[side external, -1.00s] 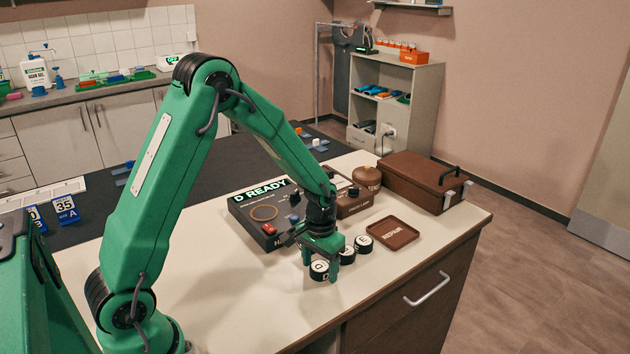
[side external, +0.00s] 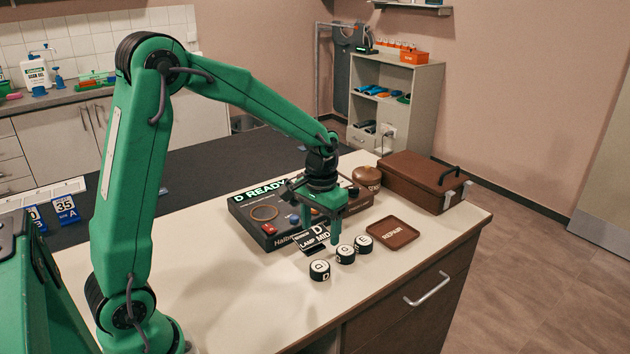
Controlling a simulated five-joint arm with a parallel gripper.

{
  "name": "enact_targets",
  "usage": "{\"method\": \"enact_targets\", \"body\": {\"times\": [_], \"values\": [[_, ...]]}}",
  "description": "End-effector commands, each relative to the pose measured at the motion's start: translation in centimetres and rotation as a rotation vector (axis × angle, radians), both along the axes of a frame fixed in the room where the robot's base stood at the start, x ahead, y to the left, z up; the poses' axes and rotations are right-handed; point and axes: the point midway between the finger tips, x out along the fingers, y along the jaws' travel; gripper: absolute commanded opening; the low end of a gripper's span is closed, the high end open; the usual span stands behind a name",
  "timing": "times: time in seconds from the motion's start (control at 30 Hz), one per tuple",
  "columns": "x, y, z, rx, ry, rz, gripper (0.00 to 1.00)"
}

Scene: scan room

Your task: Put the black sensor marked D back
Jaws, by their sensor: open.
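Three black round sensors with white tops stand in a row on the cream counter. The front left sensor (side external: 319,271) shows a D on its side; its top letter is too small to read surely. The middle sensor (side external: 345,255) and the right sensor (side external: 363,245) bear other letters, seemingly G and E. My gripper (side external: 322,236) points down, open and empty, above and behind the row, apart from the sensors. A dark tester box (side external: 240,216) with a "D READY" display and a ring outline on top stands behind my gripper, which partly hides it.
A card reading "LAMP MID" (side external: 313,238) stands behind my gripper's fingers. A brown REPAIR tray (side external: 393,233) lies right of the sensors. A brown case (side external: 424,181) and a round brown pot (side external: 367,178) stand behind. The counter's front left is clear.

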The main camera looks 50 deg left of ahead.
Motion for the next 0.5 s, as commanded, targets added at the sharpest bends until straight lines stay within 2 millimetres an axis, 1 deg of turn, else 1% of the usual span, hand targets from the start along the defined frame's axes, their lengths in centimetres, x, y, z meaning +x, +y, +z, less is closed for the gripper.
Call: {"method": "enact_targets", "body": {"times": [0.17, 0.5], "values": [[-0.04, -0.01, 0.88, 0.000, 0.000, 0.000, 0.66], [-0.04, -0.01, 0.95, 0.000, 0.001, 0.000, 0.66]]}}
